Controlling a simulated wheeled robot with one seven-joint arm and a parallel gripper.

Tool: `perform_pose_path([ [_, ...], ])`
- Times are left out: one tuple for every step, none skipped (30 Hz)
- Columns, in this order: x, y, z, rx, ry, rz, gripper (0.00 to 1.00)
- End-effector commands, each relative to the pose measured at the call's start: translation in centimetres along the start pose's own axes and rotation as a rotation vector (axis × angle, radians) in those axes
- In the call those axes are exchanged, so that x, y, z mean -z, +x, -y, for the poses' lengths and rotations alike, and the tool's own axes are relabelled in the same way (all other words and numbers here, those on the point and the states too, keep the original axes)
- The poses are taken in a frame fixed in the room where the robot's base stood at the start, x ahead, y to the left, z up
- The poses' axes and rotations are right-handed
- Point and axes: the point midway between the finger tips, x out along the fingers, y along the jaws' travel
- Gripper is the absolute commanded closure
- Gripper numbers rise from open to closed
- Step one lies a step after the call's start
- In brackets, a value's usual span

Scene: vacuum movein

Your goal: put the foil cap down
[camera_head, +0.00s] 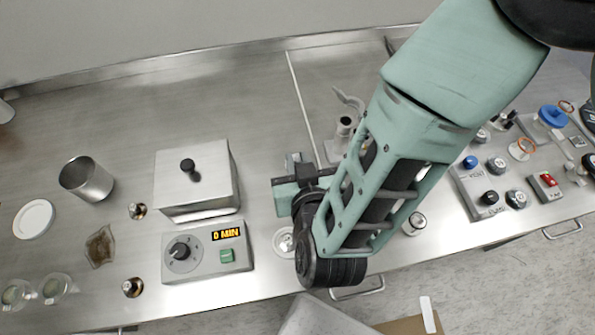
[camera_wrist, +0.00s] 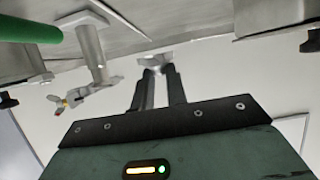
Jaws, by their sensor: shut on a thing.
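The foil cap (camera_wrist: 154,60) shows in the wrist view as a small pale silvery piece at the tips of my gripper (camera_wrist: 158,68). The two dark fingers are close together and shut on it. In the head view my gripper (camera_head: 294,163) is over the steel bench, right of the lidded metal box. The cap cannot be made out clearly there, and my arm hides part of the bench below and to the right.
The lidded box (camera_head: 196,178) stands behind a timer unit (camera_head: 207,252) reading 0 MIN. A metal beaker (camera_head: 87,180) and white dish (camera_head: 34,219) are at the left. A grey flanged fitting (camera_head: 345,128) stands behind my gripper. Control boxes (camera_head: 478,187) crowd the right. The back-centre bench is clear.

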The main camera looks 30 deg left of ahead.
Motion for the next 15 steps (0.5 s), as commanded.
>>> perform_pose_path([
  [-0.6,0.2,0.0,0.0,-0.001,0.002,1.0],
  [-0.8,0.3,0.0,0.0,0.0,0.001,1.0],
  [-1.1,0.4,0.0,0.001,0.001,0.001,1.0],
  [-1.2,0.5,0.0,0.001,0.001,0.0,1.0],
  [-1.3,0.6,0.0,0.001,0.001,0.0,1.0],
  [-1.6,0.7,0.0,0.0,0.001,0.001,1.0],
  [-1.9,0.8,0.0,0.0,0.001,0.002,1.0],
  [-2.2,0.9,0.0,-0.001,0.0,0.002,1.0],
  [-2.7,1.1,0.0,-0.001,0.0,0.001,1.0],
  [-3.1,1.2,-0.1,-0.001,-0.001,0.002,1.0],
  [-3.5,1.4,0.0,-0.001,-0.001,0.002,1.0],
  [-4.0,1.6,0.0,-0.001,-0.001,0.002,1.0],
  [-4.3,1.8,0.0,-0.001,0.0,0.001,1.0],
  [-4.6,1.9,0.0,-0.001,0.0,0.001,1.0],
  [-4.8,2.0,0.0,0.0,0.0,0.0,1.0],
])
